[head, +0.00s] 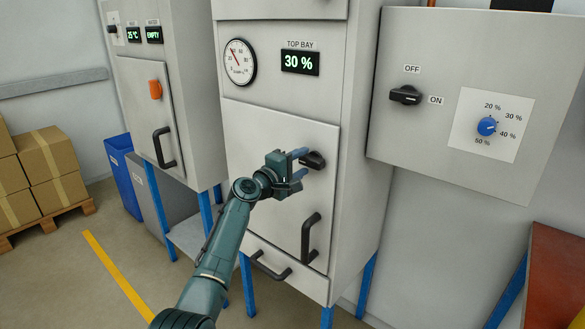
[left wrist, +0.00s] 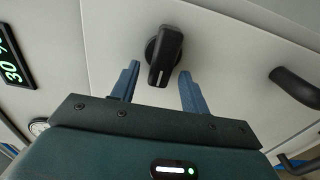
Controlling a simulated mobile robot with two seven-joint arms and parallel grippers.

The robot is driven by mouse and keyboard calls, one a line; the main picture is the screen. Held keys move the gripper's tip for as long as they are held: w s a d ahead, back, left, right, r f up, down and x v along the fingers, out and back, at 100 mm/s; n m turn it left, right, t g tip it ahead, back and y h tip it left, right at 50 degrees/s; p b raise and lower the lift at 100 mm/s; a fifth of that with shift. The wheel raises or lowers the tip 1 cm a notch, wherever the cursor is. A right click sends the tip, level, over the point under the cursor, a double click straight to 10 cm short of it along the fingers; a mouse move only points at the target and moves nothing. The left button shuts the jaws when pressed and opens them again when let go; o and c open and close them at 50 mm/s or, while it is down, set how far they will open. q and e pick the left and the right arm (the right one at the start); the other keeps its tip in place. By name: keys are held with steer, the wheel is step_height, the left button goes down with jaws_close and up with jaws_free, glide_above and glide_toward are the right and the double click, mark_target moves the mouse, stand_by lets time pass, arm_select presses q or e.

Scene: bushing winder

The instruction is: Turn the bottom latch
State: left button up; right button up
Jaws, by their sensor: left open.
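The black latch (head: 314,160) is on the grey door (head: 262,150) below the panel labelled TOP BAY. In the head view it lies roughly sideways. In the left wrist view the latch (left wrist: 165,52) shows as a black knob with a white mark at its near end. My left gripper (head: 303,163) is open in front of the door, its blue fingers one above and one below the latch's near end. The left wrist view shows the knob's near end between the open fingers, with a gap on each side. My right gripper is not in view.
A black pull handle (head: 311,238) is on the same door, below the latch. Another handle (head: 270,265) is on a drawer beneath. A control box (head: 440,150) with an OFF/ON switch (head: 405,95) and blue dial (head: 487,126) stands at the right.

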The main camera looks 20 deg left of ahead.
arm_select(q)
steer(key=v, duration=1.3)
